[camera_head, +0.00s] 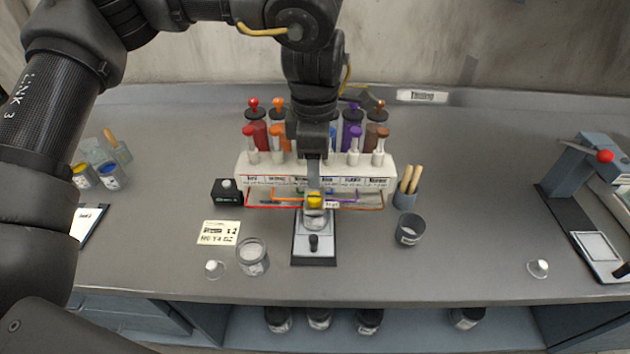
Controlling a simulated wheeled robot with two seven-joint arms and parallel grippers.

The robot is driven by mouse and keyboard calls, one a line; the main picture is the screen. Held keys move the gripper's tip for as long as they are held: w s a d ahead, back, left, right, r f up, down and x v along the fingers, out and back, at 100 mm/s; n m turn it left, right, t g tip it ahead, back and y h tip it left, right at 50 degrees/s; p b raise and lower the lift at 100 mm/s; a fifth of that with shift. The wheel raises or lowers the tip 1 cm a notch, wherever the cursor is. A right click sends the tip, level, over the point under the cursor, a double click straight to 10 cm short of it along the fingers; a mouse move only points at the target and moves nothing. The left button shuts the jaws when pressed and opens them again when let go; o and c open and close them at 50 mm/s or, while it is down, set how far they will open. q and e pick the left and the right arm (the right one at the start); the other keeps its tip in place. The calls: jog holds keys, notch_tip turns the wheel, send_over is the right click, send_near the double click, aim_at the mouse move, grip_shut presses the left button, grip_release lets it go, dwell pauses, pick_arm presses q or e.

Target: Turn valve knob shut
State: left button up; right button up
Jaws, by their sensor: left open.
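A white dispenser rack (243,168) stands at the middle back of the bench with coloured paint canisters and valve knobs. A red knob (248,131), an orange knob (277,131), a purple knob (354,129) and a brown knob (382,132) show in its front row. My left gripper (314,182) points down at the rack's middle, open, and hides the knobs there. I cannot tell whether it touches one. Just below it, a yellow patch (314,200) shows at a small jar (315,217) on a scale-like stand (314,254). My right gripper is not in view.
A glass jar (253,257) and a printed card (218,233) are left of the stand. A dark cup (410,229) and a pot of wooden sticks (405,197) are right of it. A lever device (571,178) stands far right. The right-middle bench is mostly clear.

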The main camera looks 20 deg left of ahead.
pick_arm(q)
jog(key=shift+r, duration=1.35)
jog(key=shift+r, duration=0.1)
